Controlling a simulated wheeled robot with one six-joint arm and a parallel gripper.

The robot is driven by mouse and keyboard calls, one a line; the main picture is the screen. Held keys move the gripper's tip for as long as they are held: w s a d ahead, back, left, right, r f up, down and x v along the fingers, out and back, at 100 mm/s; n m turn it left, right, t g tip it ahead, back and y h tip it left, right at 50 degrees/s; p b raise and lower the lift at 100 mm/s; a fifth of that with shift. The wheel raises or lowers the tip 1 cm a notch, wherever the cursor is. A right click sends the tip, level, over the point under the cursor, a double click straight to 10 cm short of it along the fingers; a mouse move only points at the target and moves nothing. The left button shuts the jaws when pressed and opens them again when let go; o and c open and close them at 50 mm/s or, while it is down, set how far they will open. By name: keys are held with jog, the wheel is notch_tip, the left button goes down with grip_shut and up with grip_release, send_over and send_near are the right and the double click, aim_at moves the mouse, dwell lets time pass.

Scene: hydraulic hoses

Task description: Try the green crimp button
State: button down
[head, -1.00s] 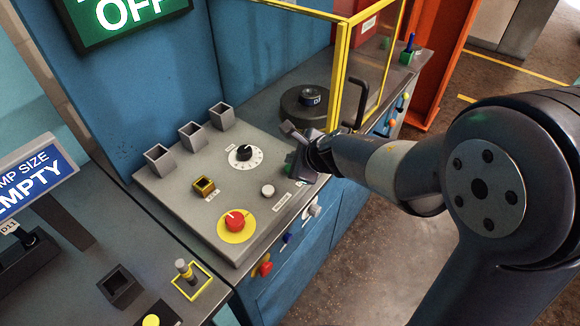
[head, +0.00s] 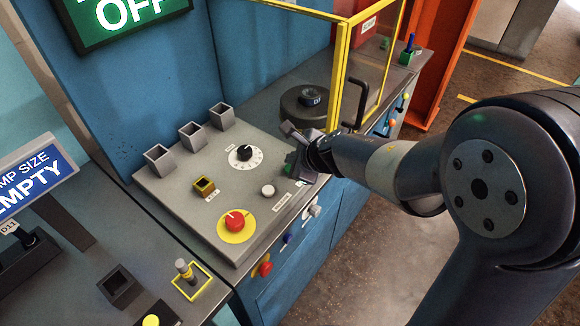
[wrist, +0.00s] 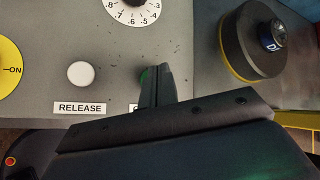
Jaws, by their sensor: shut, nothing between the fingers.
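The green crimp button (wrist: 143,76) shows as a thin green edge at the left side of my fingertips in the wrist view. The rest of it is hidden behind the fingers, and the label below it is mostly covered. My gripper (wrist: 157,70) is shut and empty, with its fingertips over or just beside the button. I cannot tell whether they touch it. In the head view my gripper (head: 292,165) is at the right front edge of the grey panel (head: 215,215). A green sign (head: 130,15) above reads OFF.
A white release button (wrist: 81,74) is left of the fingers. A black dial (head: 244,153), a red emergency knob (head: 235,221) and a yellow-edged square holder (head: 204,187) are on the panel. A dark round unit (head: 300,105) and yellow guard frame (head: 340,75) stand behind my gripper.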

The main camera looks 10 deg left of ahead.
jog(key=shift+f, duration=0.1)
jog(key=shift+f+b, duration=0.3)
jog(key=shift+b, duration=0.1)
jog(key=shift+f+b, duration=0.45)
dwell(1.0)
jog(key=shift+r, duration=0.1)
jog(key=shift+r+p, duration=0.75)
jog(key=shift+p, duration=0.1)
notch_tip(320, 180, up, 5)
jog(key=p, duration=0.5)
jog(key=shift+r, duration=0.1)
jog(key=shift+d, duration=0.1)
dwell(0.4)
